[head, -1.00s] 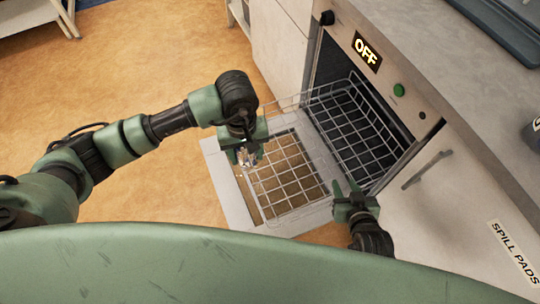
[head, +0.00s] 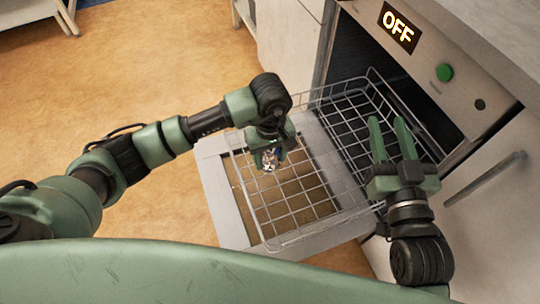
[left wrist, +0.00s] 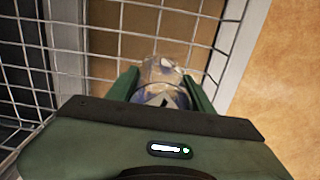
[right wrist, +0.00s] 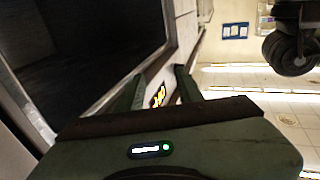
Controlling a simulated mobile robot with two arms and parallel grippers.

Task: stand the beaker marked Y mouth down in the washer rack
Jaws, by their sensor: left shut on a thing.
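A clear glass beaker (left wrist: 162,88) is between the fingers of my left gripper (left wrist: 160,92), which is shut on it. The beaker also shows in the head view (head: 269,162), over the far left part of the pulled-out washer rack (head: 290,205). A dark mark shows on the glass, but I cannot read the letter. I cannot tell whether the beaker touches the wires. My right gripper (head: 393,145) is open and empty, fingers pointing up, at the right side of the rack in front of the washer opening.
The washer (head: 440,75) stands open at the right with a lit OFF display (head: 398,27) and a green button (head: 445,72). Its flat door (head: 222,195) lies under the rack. A cabinet handle (head: 485,180) is at the right. Orange floor at the left is free.

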